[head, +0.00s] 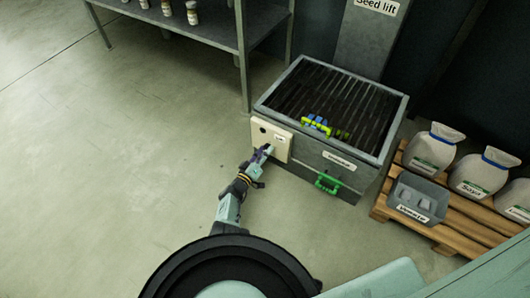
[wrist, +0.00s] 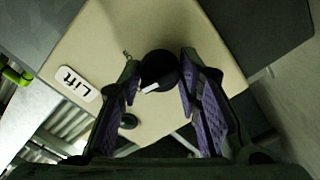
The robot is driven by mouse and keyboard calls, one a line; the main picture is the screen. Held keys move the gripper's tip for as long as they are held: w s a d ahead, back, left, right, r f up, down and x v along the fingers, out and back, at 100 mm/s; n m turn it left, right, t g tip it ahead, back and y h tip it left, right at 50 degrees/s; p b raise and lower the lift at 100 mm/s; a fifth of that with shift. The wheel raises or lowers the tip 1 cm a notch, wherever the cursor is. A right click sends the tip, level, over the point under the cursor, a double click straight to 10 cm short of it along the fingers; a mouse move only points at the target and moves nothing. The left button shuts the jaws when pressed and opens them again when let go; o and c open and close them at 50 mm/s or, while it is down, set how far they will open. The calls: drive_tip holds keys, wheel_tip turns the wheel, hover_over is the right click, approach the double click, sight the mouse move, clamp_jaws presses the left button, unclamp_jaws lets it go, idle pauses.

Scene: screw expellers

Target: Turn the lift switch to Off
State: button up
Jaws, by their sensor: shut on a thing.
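The lift switch is a round black knob (wrist: 158,70) with a white pointer mark, on a cream panel (wrist: 215,75) labelled "Lift" (wrist: 78,84). In the wrist view the pointer mark lies on the knob's lower-left side. My gripper (wrist: 160,62) is shut on the knob, with one purple-padded finger on each side. In the head view my gripper (head: 267,150) is at the cream panel (head: 262,134) on the hopper's front left, and hides the knob. A small dark round part (wrist: 128,121) sits on the panel beside the knob.
The grey hopper (head: 270,100) has a barred top, with a blue and yellow-green object (head: 317,123) on it. A green handle (head: 327,183) is on its front. A pallet (head: 470,226) with sacks and a grey bin (head: 417,197) stands right. The floor at left is clear.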

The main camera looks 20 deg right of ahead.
drive_tip(key=shift+n, duration=1.1)
drive_tip(key=o, duration=1.1)
drive_tip(key=shift+o, duration=0.2)
